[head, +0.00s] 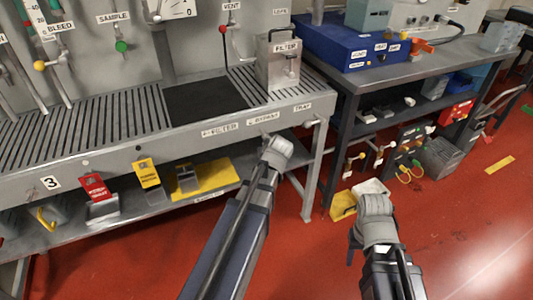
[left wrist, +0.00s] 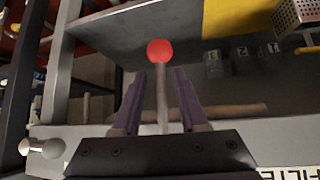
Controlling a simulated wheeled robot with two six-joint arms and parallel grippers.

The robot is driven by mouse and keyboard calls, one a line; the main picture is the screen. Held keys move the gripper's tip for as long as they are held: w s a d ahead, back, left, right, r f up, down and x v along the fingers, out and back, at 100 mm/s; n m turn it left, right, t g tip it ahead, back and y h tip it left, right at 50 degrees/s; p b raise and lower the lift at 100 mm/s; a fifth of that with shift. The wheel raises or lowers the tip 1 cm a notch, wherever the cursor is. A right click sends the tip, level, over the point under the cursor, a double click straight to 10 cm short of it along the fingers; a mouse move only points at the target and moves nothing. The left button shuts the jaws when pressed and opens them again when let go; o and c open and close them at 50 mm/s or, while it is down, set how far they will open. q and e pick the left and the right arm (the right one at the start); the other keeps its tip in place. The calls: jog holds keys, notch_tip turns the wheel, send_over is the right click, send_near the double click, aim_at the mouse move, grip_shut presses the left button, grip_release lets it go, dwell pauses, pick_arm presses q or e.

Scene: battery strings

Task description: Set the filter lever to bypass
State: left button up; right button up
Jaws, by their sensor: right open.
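The lever is a thin metal rod (left wrist: 162,98) with a red ball knob (left wrist: 159,51), seen in the left wrist view. My left gripper (left wrist: 160,75) has its two purple fingers on either side of the rod, with gaps showing; the ball lies beyond the fingertips. In the head view the lever and left fingers are hidden behind my left wrist at the bench's front edge. The FILTER label (head: 222,126) and BYPASS label (head: 263,118) are on that edge. My right gripper (head: 356,239) is low over the red floor, away from the bench, and looks empty.
A pale knob (left wrist: 47,147) sticks out near the TRAY label (head: 302,106). The lower shelf holds a yellow mat (head: 215,178) and tagged items. A second bench (head: 400,72) with a blue box (head: 335,45) stands right. Red floor (head: 300,260) is open in front.

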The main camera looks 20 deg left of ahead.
pick_arm(q)
jog(key=p+v, duration=0.5)
jog(key=v, duration=0.2)
jog(key=shift+s+d+r, duration=0.2)
jog(key=shift+r, duration=0.1)
jog(key=shift+p, duration=0.3)
jog(key=s+d+r+m+g+h+p, duration=0.1)
jog(key=s+d+r+m+g+p, duration=0.1)
jog(key=s+d+r+m+p, duration=0.2)
jog(key=s+d+r+m+g+h+p, duration=0.1)
jog(key=s+d+r+m+g+p, duration=0.2)
jog(key=s+d+p, duration=0.4)
jog(key=s+d+r+m+g+h+p, duration=0.2)
jog(key=s+d+r+m+p, duration=0.2)
jog(key=d, duration=0.8)
jog(key=s+r+p, duration=0.2)
jog(key=p, duration=0.2)
jog(key=shift+s+m, duration=0.3)
jog(key=shift+s, duration=0.05)
